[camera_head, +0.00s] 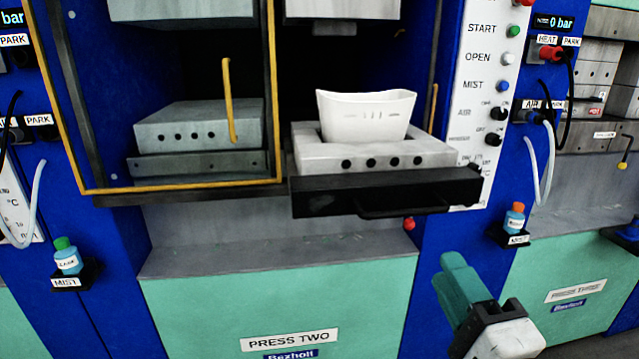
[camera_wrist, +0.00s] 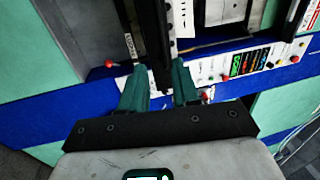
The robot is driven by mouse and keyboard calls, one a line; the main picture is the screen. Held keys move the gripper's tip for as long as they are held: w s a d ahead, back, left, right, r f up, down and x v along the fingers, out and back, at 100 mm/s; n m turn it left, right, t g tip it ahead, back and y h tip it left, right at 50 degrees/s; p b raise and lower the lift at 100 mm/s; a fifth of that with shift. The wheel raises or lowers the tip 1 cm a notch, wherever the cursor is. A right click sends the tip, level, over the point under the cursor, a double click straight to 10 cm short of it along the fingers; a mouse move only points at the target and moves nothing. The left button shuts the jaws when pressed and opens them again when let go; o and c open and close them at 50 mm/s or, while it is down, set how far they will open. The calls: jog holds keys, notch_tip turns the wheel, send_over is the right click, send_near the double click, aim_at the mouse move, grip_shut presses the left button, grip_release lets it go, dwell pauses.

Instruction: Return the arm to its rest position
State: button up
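My gripper (camera_head: 456,262) has teal fingers and hangs in front of the right side of press two, low in the head view, below and right of the pulled-out tray. In the wrist view my gripper (camera_wrist: 159,76) shows its two fingers apart, with nothing seen held between them. A dark bar of the press shows behind the gap. The upper part of my arm is out of view.
Press two (camera_head: 280,275) stands ahead with its black tray (camera_head: 345,200) out, bearing a grey mould (camera_head: 440,152) with a white part (camera_head: 365,115) in it. A yellow-edged door (camera_head: 270,90) and spray bottles (camera_head: 67,258) (camera_head: 515,218) stand nearby.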

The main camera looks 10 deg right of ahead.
jog(key=s+d+f+n+g+p, duration=0.1)
jog(key=d+f+n+g, duration=0.15)
jog(key=f, duration=0.45)
jog(key=s+d+f+n+g+h, duration=0.1)
jog(key=s+f+n+g, duration=0.2)
jog(key=f, duration=0.4)
jog(key=d+f+n+g+p, duration=0.1)
jog(key=f+n+g, duration=0.1)
jog(key=f+g, duration=0.35)
jog(key=s+d+f+n+g, duration=0.1)
jog(key=s+f+n+g, duration=0.7)
jog(key=s+f, duration=0.8)
jog(key=s+n+p, duration=0.1)
jog(key=s+n, duration=0.1)
jog(key=s, duration=0.1)
jog(key=shift+s+d+f+y, duration=0.2)
jog(key=shift+d+f+y, duration=0.15)
jog(key=shift+f+y, duration=0.05)
jog(key=shift+o, duration=0.4)
